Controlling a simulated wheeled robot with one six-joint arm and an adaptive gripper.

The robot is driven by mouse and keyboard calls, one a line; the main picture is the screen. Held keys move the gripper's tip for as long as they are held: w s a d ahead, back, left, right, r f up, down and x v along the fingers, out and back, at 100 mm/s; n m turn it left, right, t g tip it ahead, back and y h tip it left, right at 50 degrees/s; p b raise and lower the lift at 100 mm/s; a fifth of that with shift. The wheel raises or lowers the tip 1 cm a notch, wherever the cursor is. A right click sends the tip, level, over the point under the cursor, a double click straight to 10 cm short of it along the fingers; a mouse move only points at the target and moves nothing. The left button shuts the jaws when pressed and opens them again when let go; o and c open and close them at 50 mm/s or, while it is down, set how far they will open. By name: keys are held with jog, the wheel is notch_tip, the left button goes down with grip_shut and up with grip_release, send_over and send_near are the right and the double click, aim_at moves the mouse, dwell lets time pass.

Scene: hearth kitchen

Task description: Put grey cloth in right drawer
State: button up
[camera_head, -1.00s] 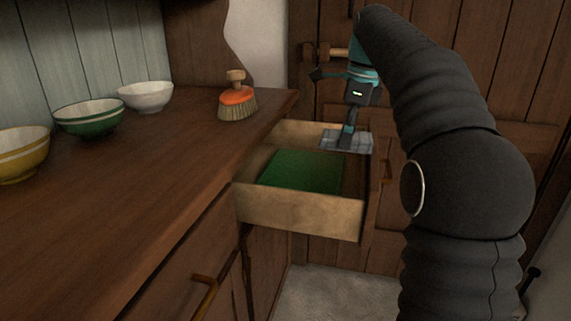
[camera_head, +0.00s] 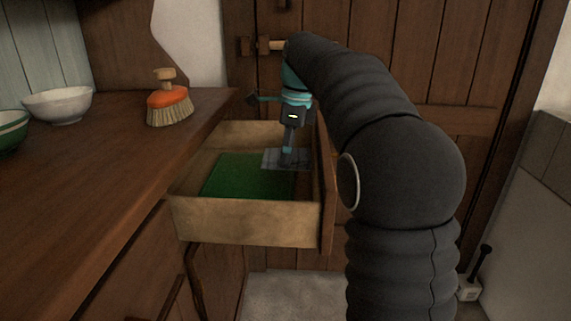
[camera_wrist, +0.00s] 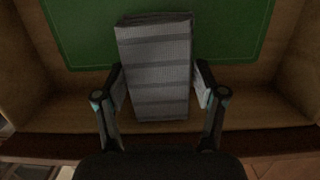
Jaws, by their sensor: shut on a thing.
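The grey cloth (camera_wrist: 155,68), folded and striped, is between the two fingers of my gripper (camera_wrist: 160,92) in the wrist view. In the head view my gripper (camera_head: 287,155) points down inside the open drawer (camera_head: 245,222), shut on the grey cloth (camera_head: 271,158). The cloth is over the drawer's right part, close to the drawer front. A green liner (camera_head: 235,176) covers much of the drawer's floor and also shows in the wrist view (camera_wrist: 90,35). I cannot tell whether the cloth touches the drawer floor.
The wooden counter (camera_head: 90,185) runs along the left, bearing an orange brush (camera_head: 170,103), a white bowl (camera_head: 58,105) and a green bowl (camera_head: 12,130). A plank door (camera_head: 440,70) stands behind.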

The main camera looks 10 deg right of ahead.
aim_at(294, 153)
jog(key=shift+f, duration=1.15)
jog(key=shift+f+b, duration=0.3)
jog(key=shift+f, duration=0.3)
jog(key=o, duration=1.1)
jog(key=r+p, duration=0.1)
jog(key=r, duration=0.3)
jog(key=d+r+p, duration=0.1)
jog(key=r, duration=0.3)
jog(key=r+p, duration=0.2)
jog(key=r, duration=0.3)
jog(key=shift+s+d, duration=0.25)
jog(key=shift+d, duration=0.15)
